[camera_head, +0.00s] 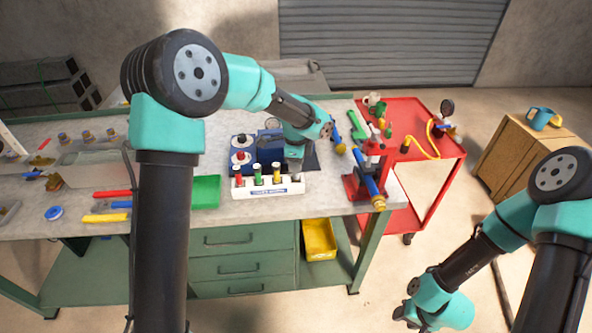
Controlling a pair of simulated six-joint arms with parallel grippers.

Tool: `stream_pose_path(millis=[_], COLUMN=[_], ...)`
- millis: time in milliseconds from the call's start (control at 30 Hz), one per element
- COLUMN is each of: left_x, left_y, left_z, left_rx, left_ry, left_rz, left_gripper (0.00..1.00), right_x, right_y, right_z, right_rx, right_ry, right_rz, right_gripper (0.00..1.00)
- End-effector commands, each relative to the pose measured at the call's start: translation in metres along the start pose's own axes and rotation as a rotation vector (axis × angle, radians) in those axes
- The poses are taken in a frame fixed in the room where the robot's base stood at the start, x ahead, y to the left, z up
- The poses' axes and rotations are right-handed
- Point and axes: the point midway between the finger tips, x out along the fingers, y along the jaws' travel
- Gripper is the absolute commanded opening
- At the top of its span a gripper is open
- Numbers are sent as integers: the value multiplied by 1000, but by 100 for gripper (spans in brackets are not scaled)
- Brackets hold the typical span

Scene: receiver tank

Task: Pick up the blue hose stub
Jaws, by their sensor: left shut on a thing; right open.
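A white rack (268,190) stands near the front of the bench, with a red stub (239,177), a green stub (257,175) and a yellow stub (277,173) upright in it. My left gripper (295,166) points down at the rack's right end, beside the yellow stub. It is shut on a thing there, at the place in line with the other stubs. The blue hose stub itself is hidden by the gripper or too small to make out. My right gripper (408,316) is open, low at the bottom right, away from the bench.
A blue unit with round gauges (268,149) stands just behind the rack. A green tray (205,191) lies to its left. A red and blue clamp-like fixture (368,178) stands at the bench's right corner. A red cart (443,150) and a wooden cabinet (515,165) stand further right.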

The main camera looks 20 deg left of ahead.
Motion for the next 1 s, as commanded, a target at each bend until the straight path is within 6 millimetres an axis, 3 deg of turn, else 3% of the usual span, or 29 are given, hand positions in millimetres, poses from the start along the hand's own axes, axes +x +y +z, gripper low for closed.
stream_pose_path(millis=[200,400,1000], left_x=[-42,-63,-66], left_y=[0,0,-1], left_z=[0,0,1], left_rx=[0,-1,-2], left_ry=[1,1,0], left_rz=[-2,-1,1], left_gripper=[1,1,1], right_x=[0,0,0], right_y=[0,0,0], right_z=[0,0,0], right_rx=[0,0,0], right_ry=[0,0,0], right_rz=[0,0,0], right_gripper=[43,43,43])
